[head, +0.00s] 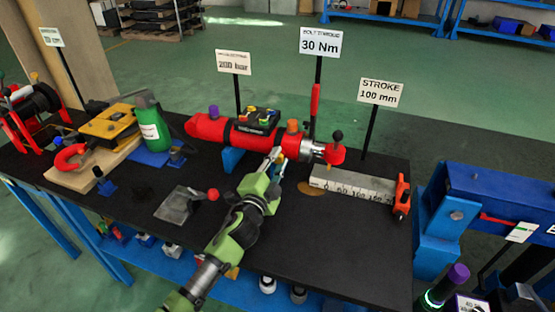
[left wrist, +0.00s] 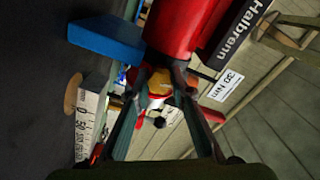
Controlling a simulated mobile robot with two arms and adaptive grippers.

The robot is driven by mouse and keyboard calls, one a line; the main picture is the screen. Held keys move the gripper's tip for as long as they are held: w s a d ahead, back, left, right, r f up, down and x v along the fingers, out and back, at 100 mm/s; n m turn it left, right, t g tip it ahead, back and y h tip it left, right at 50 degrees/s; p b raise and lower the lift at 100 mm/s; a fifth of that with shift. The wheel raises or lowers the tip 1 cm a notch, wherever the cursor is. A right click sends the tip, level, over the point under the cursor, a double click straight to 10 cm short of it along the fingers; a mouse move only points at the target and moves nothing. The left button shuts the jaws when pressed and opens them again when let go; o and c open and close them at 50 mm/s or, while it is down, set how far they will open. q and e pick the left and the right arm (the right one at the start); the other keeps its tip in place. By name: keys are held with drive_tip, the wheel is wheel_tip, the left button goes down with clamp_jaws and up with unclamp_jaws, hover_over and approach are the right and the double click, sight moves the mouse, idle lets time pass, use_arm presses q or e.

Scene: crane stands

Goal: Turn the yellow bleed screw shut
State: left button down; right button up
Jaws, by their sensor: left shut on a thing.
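The yellow bleed screw (left wrist: 159,80) shows in the left wrist view as a small yellow-orange piece between my finger ends, at the end of the red cylinder (left wrist: 182,30). My left gripper (left wrist: 160,84) is shut on it. In the head view the red cylinder (head: 208,127) lies across the middle of the table, and my left gripper (head: 277,158) reaches its near side, close to the silver rod end. There my fingers hide the screw, and I cannot tell how far it is turned. My right gripper is in neither view.
A stroke ruler block (head: 350,185) with an orange-handled tool (head: 402,196) lies right of my gripper. A lever plate (head: 184,205) sits to the left. A green bottle (head: 150,122) and yellow unit (head: 108,125) stand farther left. Sign posts rise behind. The table's (head: 335,255) front right is clear.

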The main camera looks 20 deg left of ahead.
use_arm(q)
drive_tip(key=shift+m, duration=0.5)
drive_tip(key=c, duration=1.8)
unclamp_jaws()
drive_tip(key=s, duration=1.2)
drive_tip(key=shift+a, duration=0.2)
